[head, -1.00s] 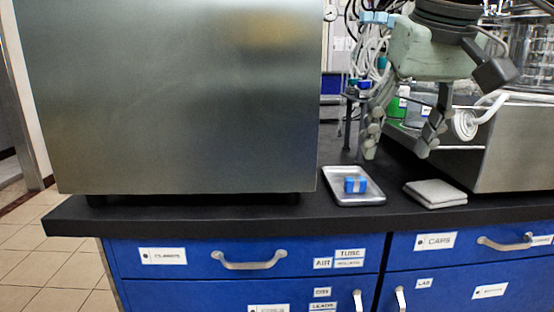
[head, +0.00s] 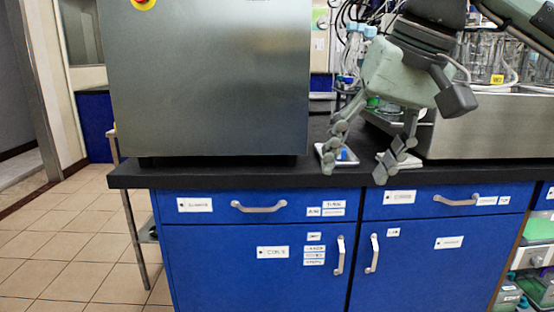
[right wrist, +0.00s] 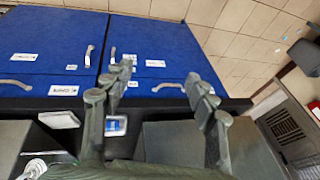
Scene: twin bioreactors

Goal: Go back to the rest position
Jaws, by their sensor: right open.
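My right gripper (head: 362,160) is open and empty in the head view. It hangs in front of the black bench top, near its front edge, with its fingers pointing down. Both fingers also show spread apart in the right wrist view (right wrist: 160,100), with nothing between them that they hold. A small metal tray (head: 349,162) with a blue item (head: 344,154) on it lies on the bench behind the fingers, partly hidden. The tray also shows in the right wrist view (right wrist: 108,131). My left gripper is not in view.
A large steel cabinet (head: 210,80) stands on the bench (head: 240,174) at left. Steel equipment (head: 480,125) stands at right. Blue drawers and doors (head: 210,250) are below. Tiled floor (head: 85,240) is clear at left.

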